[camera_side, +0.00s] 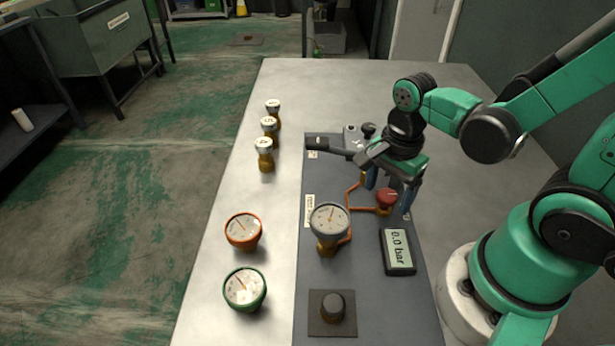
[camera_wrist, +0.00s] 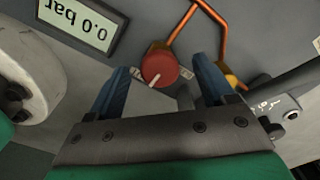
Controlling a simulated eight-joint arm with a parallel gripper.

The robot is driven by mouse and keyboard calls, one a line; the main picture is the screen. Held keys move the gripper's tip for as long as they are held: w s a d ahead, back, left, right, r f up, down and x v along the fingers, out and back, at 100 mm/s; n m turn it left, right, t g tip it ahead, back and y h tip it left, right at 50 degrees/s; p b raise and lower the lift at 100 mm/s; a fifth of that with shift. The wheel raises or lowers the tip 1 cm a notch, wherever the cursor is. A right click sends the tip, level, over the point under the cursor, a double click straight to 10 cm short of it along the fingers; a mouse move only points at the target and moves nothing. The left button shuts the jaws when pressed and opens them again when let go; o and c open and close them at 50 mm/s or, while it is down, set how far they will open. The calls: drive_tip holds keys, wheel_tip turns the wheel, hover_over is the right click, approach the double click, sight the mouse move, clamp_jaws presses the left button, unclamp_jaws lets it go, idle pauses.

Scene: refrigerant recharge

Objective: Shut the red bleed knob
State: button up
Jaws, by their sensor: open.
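The red bleed knob (camera_side: 386,198) sits on the grey panel, joined to copper pipe. In the wrist view the red knob (camera_wrist: 160,67) shows a white pointer line slanting to the lower left, with small pale labels at its left and right. My gripper (camera_side: 390,192) is above the panel, pointing down at the knob. In the wrist view its two blue fingers (camera_wrist: 160,75) are open, one on each side of the knob, with gaps visible. I cannot tell how far above the knob the fingertips are.
A display (camera_side: 398,251) reads 0.0 bar. A grey-rimmed gauge (camera_side: 329,218) stands on the panel, with a black knob (camera_side: 333,307) in front. Orange (camera_side: 243,231) and green (camera_side: 245,289) gauges and several brass cylinders (camera_side: 265,155) stand to the left. A black-handled valve (camera_side: 335,145) is behind.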

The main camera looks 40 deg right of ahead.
sight(387, 194)
drive_tip(key=shift+r, duration=2.75)
drive_tip(key=shift+w+a+r+n+t, duration=0.15)
drive_tip(key=shift+w+n+t, duration=0.25)
drive_tip(key=shift+n, duration=0.6)
drive_tip(key=w+a+r+n+t, duration=0.1)
drive_tip(key=w+r+n+t, duration=0.3)
drive_tip(key=n, duration=1.2)
drive_tip(key=shift+w+a+r+t, duration=0.2)
drive_tip(key=shift+w+a+t, duration=0.3)
drive_tip(key=shift+t, duration=0.7)
